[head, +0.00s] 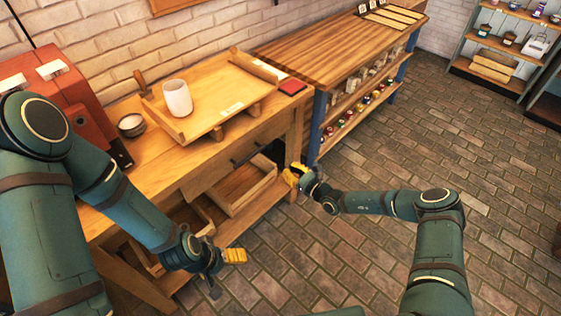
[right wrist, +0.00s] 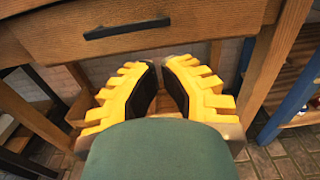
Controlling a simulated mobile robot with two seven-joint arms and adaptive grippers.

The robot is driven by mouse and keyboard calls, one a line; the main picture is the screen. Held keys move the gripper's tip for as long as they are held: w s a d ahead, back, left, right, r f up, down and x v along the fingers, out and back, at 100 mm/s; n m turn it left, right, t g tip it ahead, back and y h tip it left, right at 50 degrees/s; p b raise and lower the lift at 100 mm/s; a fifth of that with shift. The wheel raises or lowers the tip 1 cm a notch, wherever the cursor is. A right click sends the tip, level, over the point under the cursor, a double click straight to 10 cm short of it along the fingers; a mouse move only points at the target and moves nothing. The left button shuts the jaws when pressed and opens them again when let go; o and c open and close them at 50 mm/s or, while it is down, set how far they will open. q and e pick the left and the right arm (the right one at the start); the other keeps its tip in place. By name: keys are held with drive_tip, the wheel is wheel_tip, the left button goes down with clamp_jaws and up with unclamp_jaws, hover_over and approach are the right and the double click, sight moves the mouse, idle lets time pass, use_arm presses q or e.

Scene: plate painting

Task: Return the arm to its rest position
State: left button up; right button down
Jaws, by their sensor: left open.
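My left gripper (head: 235,257) has yellow fingers and hangs low in front of the wooden workbench (head: 158,148), at the lower middle of the head view. It is open, and I see nothing in it. My right arm reaches in from the lower right.
On the bench are a wooden tray (head: 235,84) with a white cup (head: 177,98), a small bowl (head: 131,125), a red box (head: 50,88) and a red pad (head: 292,87). A second table (head: 330,40) with blue legs stands behind. The brick floor (head: 440,130) at right is clear.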

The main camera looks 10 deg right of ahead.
drive_tip(key=shift+s+d, duration=0.45)
drive_tip(key=shift+s, duration=0.1)
drive_tip(key=s+a+f+n+g, duration=0.1)
drive_tip(key=s+a+n+g, duration=0.5)
drive_tip(key=s, duration=0.2)
drive_tip(key=s+a+f+n+g, duration=0.1)
drive_tip(key=s+a+n+g, duration=0.55)
drive_tip(key=s, duration=0.25)
drive_tip(key=s+d+r+n+h, duration=0.2)
drive_tip(key=s+d+n+h, duration=0.1)
drive_tip(key=s+n, duration=0.3)
drive_tip(key=s+d+r+n+h, duration=0.3)
drive_tip(key=s+d+n+h, duration=0.1)
drive_tip(key=s+n, duration=0.3)
drive_tip(key=shift+s+d+r+n, duration=0.3)
drive_tip(key=shift+d+n, duration=0.25)
drive_tip(key=shift+d, duration=0.2)
